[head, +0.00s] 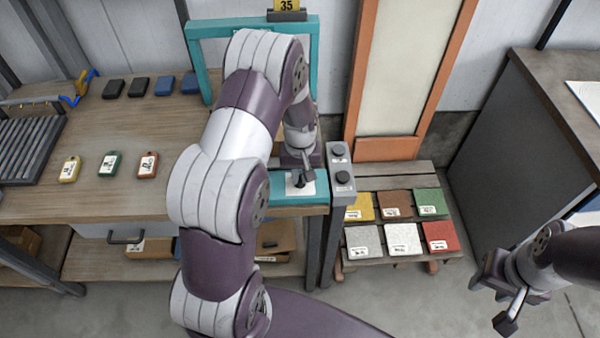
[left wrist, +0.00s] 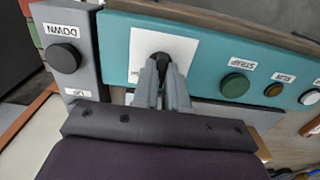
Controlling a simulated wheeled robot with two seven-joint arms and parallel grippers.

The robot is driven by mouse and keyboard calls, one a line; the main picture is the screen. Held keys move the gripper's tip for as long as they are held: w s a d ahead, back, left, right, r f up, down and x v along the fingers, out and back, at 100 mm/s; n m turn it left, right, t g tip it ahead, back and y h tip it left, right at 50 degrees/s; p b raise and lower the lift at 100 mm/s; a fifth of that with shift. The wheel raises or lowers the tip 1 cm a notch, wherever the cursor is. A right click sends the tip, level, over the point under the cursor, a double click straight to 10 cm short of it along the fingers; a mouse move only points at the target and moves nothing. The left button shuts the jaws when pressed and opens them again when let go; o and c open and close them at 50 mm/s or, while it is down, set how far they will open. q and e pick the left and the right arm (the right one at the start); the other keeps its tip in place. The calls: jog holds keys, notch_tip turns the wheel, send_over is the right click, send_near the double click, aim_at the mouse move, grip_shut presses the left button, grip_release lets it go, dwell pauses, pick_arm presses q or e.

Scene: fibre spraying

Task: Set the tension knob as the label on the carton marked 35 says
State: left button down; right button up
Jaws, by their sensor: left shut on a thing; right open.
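The black tension knob (left wrist: 160,57) sits on a white plate (left wrist: 184,46) on the teal machine panel. The plate's markings are too small to read. My left gripper (head: 300,180) is over this panel, and its fingers (left wrist: 161,84) in the left wrist view are shut on the knob, hiding much of it. A yellow sign reading 35 (head: 287,5) shows at the top edge of the head view. What it is fixed to is partly cut off, and no carton label is legible there. My right gripper (head: 500,300) is open and empty at the lower right, over the floor.
A grey box with two black buttons (head: 341,172) stands beside the panel; one is labelled DOWN. A green button (left wrist: 235,86) labelled STRAP is near the knob. Coloured tags (head: 109,164) lie on the bench, and coloured squares (head: 403,239) lie on a low wooden rack.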

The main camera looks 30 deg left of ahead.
aim_at(300, 177)
pick_arm(q)
jog(key=shift+w+r, duration=0.1)
jog(key=shift+w, duration=0.05)
jog(key=c, duration=1.2)
grip_release()
jog(key=shift+o, duration=0.2)
notch_tip(300, 177, up, 13)
jog(key=b, duration=0.1)
jog(key=shift+f, duration=0.2)
